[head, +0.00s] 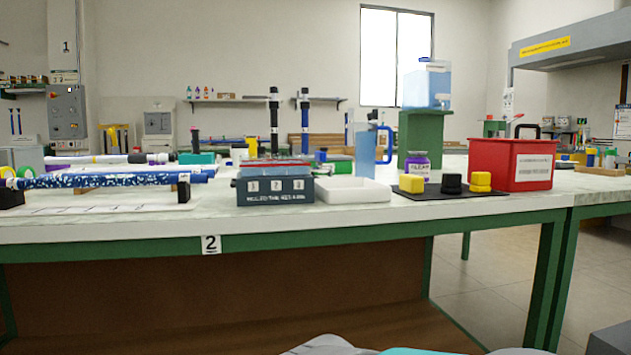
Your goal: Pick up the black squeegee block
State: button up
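A small black block (452,184), which looks like the squeegee block, sits on a thin dark mat (436,193) on the right part of the workbench. A yellow block (411,184) is to its left and another yellow block (480,182) is close to its right. The black block appears upright, with its top and front side clear. My gripper is not in view; only grey and teal parts of my own body show at the bottom edge.
A red box (511,165) stands right of the mat. A purple-labelled jar (418,162) and a blue jug (366,150) stand behind. A white tray (352,191) and a grey numbered box (274,190) lie left. The bench's front edge (400,221) is clear before the mat.

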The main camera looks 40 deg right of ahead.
aim_at(451, 183)
jog(key=z, duration=1.8)
jog(key=j+z, duration=0.3)
